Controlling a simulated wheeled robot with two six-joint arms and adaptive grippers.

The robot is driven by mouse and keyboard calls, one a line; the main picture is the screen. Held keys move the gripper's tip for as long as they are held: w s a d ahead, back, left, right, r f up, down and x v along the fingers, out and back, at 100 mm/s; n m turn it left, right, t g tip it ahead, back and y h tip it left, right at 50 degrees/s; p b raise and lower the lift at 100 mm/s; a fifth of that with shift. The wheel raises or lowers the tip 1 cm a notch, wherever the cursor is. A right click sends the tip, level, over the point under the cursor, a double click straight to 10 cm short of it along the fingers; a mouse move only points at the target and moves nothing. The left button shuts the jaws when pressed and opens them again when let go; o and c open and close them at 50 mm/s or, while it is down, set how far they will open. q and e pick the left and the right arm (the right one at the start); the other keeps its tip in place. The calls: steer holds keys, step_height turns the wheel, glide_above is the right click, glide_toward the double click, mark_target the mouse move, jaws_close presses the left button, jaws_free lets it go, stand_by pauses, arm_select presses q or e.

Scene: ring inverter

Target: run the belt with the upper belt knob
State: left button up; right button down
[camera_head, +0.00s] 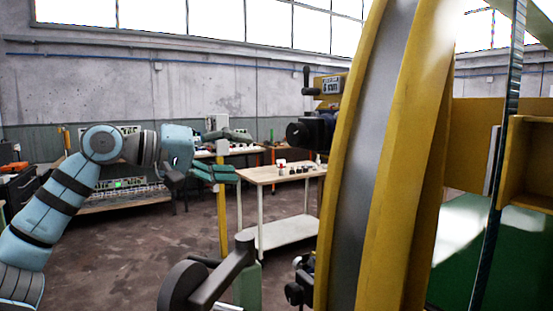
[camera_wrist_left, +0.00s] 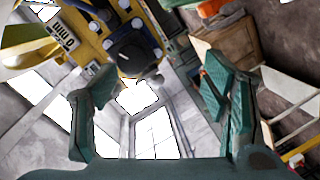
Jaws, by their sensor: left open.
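The upper belt knob (camera_head: 310,133) is dark and sits on the left side of a tall yellow machine (camera_head: 412,140) in the head view. It also shows as a black knob (camera_wrist_left: 133,48) at the upper middle of the left wrist view. My left gripper (camera_head: 238,156) is open and empty, left of the knob with a gap between. In the left wrist view its two green fingers (camera_wrist_left: 160,80) are spread wide, and the knob lies beyond them, toward the left finger. My right gripper is not in view.
A white table (camera_head: 275,173) with small items stands behind the knob. A dark grey crank-shaped part (camera_head: 208,277) and a lower dark knob (camera_head: 298,291) are at the bottom. A label plate (camera_head: 332,85) is above the upper knob.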

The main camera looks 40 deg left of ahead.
arm_select(q)
step_height(320, 180, up, 4)
steer(key=m+t, duration=0.2)
steer(key=m, duration=0.8)
steer(key=m+p, duration=0.1)
steer(key=p, duration=0.8)
glide_toward(292, 133)
steer(key=w+r, duration=0.1)
steer(key=w, duration=0.2)
steer(key=p+x, duration=0.2)
steer(key=p, duration=0.2)
steer(key=p+x, duration=0.2)
steer(key=p, duration=0.3)
steer(key=shift+w+d, duration=0.1)
steer(key=shift+d, duration=0.35)
steer(key=p, duration=0.1)
steer(key=w, duration=0.1)
steer(key=w+p, duration=0.1)
steer(key=shift+w+d+f+p, duration=0.25)
steer(key=shift+d+f+p, duration=0.05)
steer(key=shift+p, duration=0.05)
steer(key=shift+w+d+f, duration=0.2)
steer(key=shift+w+f, duration=0.1)
steer(key=shift+w, duration=0.1)
steer(key=shift+s, duration=0.1)
steer(key=c, duration=1.2)
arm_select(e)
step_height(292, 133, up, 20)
